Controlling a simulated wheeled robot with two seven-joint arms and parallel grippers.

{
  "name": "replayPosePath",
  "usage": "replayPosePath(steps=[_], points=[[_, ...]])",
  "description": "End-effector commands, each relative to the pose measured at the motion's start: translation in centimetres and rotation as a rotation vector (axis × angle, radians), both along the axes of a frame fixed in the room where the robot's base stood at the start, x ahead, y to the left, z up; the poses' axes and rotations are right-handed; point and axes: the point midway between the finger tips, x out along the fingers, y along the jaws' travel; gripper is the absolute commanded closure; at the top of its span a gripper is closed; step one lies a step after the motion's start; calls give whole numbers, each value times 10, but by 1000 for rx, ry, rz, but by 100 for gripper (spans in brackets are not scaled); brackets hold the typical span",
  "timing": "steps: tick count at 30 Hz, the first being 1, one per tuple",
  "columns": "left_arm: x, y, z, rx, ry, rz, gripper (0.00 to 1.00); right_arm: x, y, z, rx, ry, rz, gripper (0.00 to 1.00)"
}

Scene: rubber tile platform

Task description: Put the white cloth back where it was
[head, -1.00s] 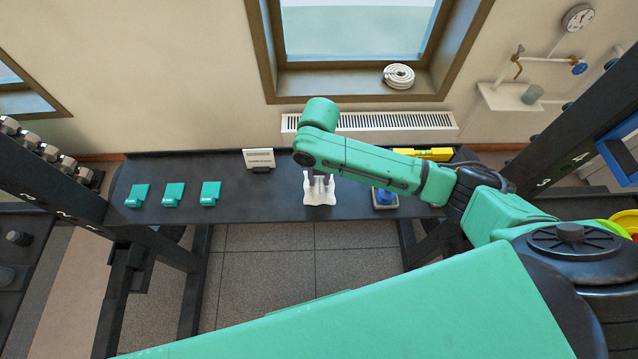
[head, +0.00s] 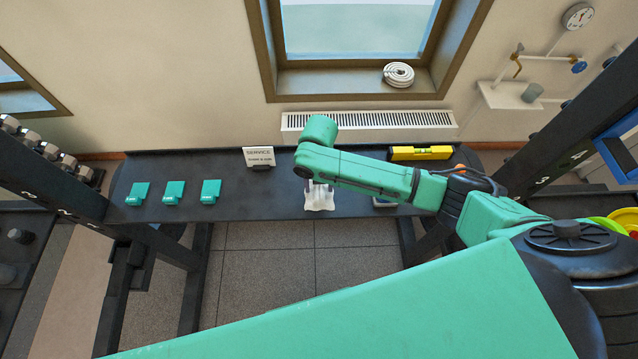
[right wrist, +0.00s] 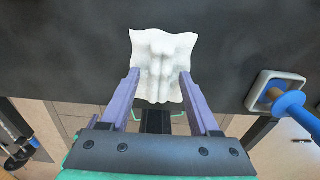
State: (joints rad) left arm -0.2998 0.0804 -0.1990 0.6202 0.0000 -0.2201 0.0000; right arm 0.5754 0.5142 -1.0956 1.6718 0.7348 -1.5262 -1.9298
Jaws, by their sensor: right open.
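The white cloth (head: 320,200) lies on the black platform (head: 260,205), near its front edge in the head view. In the right wrist view the cloth (right wrist: 163,48) shows raised folds along its middle and spread corners. My right gripper (right wrist: 159,76) is open, with its two purple fingers apart at either side of the cloth's near part. In the head view the right gripper (head: 320,187) is low over the cloth, partly hidden by my arm. Whether the fingers touch the cloth cannot be told. My left gripper is not in view.
Several teal blocks (head: 172,192) stand to the left on the platform. A white sign (head: 258,158) and a yellow level (head: 420,153) are at the back. A blue-handled thing with a grey square base (right wrist: 287,102) is right of the cloth. Bare platform lies left of the cloth.

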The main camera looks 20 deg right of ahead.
Motion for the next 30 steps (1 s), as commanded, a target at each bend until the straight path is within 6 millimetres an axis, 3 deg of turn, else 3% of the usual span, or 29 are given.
replayPosePath(steps=[5,12,16,20,30], points=[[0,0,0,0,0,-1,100,1,0,22,1,-4,-1,38],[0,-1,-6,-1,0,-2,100,1,1,88,3,-6,1,38],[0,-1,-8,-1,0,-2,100,1,1,113,1,-2,0,38],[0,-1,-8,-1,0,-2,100,0,0,123,0,-1,-1,38],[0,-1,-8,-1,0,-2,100,0,0,123,0,1,-1,38]])
